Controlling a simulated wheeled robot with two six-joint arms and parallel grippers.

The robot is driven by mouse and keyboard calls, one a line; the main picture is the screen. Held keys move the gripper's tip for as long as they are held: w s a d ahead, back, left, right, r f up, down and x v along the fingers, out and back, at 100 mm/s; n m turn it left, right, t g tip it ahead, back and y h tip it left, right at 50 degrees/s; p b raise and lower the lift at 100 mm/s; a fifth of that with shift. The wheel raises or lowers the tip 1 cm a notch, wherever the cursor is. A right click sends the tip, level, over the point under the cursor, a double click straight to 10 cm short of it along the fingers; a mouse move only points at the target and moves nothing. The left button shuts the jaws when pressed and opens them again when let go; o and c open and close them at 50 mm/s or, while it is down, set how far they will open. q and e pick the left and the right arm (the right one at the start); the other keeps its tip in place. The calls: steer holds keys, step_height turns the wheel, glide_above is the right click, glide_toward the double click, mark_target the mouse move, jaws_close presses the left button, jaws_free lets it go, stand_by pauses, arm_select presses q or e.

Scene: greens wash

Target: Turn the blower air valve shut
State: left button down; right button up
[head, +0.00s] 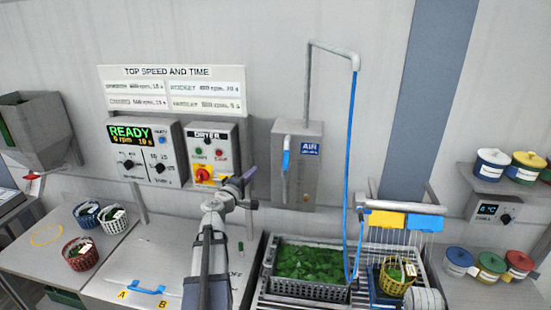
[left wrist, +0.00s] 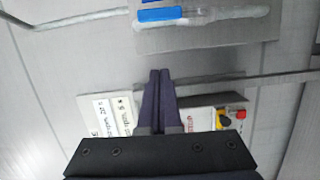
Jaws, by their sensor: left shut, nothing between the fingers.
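The air valve is on a grey box (head: 308,170) on the wall with a blue "AIR" label (head: 310,149). Its blue-and-white lever (head: 286,153) hangs along the front left of the box, roughly upright. In the left wrist view the blue lever (left wrist: 160,14) shows at the top, ahead of the fingertips and apart from them. My left gripper (head: 246,177) is shut and empty, left of and a little below the valve box, in front of the dryer panel's right side. Its dark fingers (left wrist: 158,75) are together in the left wrist view. My right gripper is not in view.
The dryer panel (head: 211,150) and READY panel (head: 145,150) are left of the valve. A blue hose (head: 350,180) hangs at right over a basket of greens (head: 309,264). Baskets (head: 80,254) stand on the left counter.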

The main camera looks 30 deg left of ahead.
mark_target(285, 166)
arm_select(q)
steer(key=w+d, duration=0.2)
steer(key=w, duration=0.9)
steer(key=shift+w+d+f, duration=0.2)
steer(key=shift+w, duration=0.05)
